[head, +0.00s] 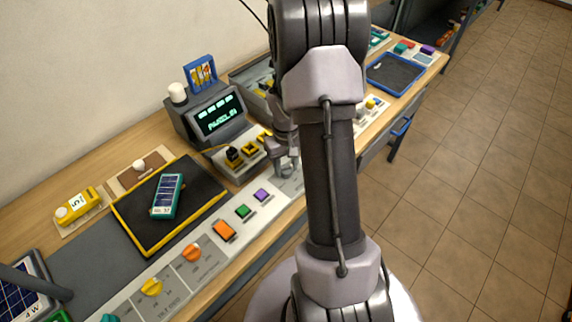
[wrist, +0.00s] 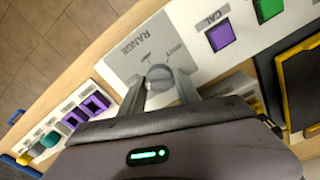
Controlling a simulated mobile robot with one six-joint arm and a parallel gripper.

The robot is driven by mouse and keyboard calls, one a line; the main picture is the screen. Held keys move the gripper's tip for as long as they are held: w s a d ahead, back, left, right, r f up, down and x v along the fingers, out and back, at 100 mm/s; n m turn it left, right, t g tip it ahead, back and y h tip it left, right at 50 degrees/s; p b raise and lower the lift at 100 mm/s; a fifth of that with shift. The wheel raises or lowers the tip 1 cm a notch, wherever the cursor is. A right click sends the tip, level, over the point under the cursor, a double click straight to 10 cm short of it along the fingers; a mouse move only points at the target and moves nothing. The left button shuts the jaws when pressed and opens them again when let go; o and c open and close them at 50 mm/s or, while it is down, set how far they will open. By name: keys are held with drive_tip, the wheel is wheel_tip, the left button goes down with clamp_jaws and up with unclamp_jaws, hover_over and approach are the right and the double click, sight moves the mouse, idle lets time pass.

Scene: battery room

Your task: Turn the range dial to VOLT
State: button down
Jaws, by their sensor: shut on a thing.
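The range dial (wrist: 159,76) is a round grey knob on a pale panel plate (wrist: 125,62) marked RANGE, in the wrist view. My gripper (wrist: 160,85) has one finger on each side of the knob and is shut on it. Small position labels are printed around the knob, but they are too blurred to read, so I cannot tell which one it points to. In the head view my gripper (head: 286,160) is at the bench's front strip, right of the purple button, and my arm partly covers the area.
A purple CAL button (wrist: 221,36) and a green button (wrist: 268,8) sit beside the plate. The head view shows a lit display unit (head: 218,114), a black yellow-edged tray (head: 135,225) holding a teal-cased panel (head: 166,195), and orange and yellow knobs along the front.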

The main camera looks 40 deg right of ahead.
sight(286, 166)
idle(0.3)
drive_tip(key=c, duration=0.9)
unclamp_jaws()
wheel_tip(286, 166, up, 17)
drive_tip(key=p, duration=0.5)
drive_tip(key=shift+r, duration=0.2)
drive_tip(key=a+r+t+b, duration=0.2)
drive_tip(key=a+r+b, duration=0.2)
drive_tip(key=a, duration=0.6)
drive_tip(key=s+a+t+y+b, duration=0.1)
drive_tip(key=s+a+t+b, duration=0.1)
drive_tip(key=s+a, duration=0.4)
drive_tip(key=s+a+r+m+t+y+b, duration=0.1)
drive_tip(key=s+a+b, duration=0.2)
drive_tip(key=s+a, duration=0.4)
drive_tip(key=a, duration=0.4)
drive_tip(key=shift+a+t+b, duration=0.15)
drive_tip(key=shift+t+b, duration=0.25)
